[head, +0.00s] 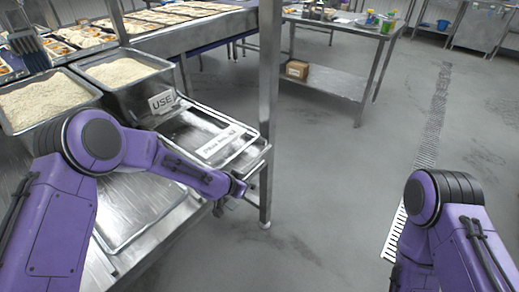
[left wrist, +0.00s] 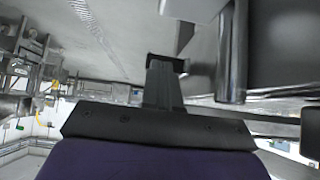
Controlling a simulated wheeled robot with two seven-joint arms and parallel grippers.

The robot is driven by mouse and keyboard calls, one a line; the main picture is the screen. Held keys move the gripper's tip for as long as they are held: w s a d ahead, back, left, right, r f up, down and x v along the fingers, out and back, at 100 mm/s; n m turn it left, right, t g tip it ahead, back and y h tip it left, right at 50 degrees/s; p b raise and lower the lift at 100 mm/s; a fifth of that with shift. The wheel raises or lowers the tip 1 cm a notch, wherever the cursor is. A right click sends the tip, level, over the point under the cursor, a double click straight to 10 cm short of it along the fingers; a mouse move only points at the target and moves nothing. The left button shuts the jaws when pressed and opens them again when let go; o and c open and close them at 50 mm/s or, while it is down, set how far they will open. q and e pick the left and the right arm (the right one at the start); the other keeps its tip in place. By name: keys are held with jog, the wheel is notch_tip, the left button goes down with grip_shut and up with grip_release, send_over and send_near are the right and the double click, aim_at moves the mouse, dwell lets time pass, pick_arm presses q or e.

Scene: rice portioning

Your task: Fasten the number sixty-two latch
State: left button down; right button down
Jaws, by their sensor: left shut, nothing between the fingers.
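No latch marked sixty-two can be made out in either view. My left arm reaches over the steel counter, and its gripper end (head: 236,188) is at the counter's right edge, close to the upright post (head: 269,110). In the left wrist view my left gripper (left wrist: 166,62) is shut and empty, just left of a metal post (left wrist: 232,55). What lies directly at the fingertips is hard to tell. My right arm shows at the lower right of the head view, with its gripper out of frame.
Two pans of rice, left (head: 42,103) and right (head: 118,72), stand on the counter. A "USE" sign (head: 162,102) stands beside a shallow tray (head: 243,151) bearing a label (head: 218,142) too small to read surely. The floor (head: 330,170) to the right is clear.

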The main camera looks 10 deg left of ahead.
dwell(0.4)
pick_arm(q)
jog(key=p+v, duration=0.3)
jog(key=v, duration=1)
jog(key=shift+a, duration=0.1)
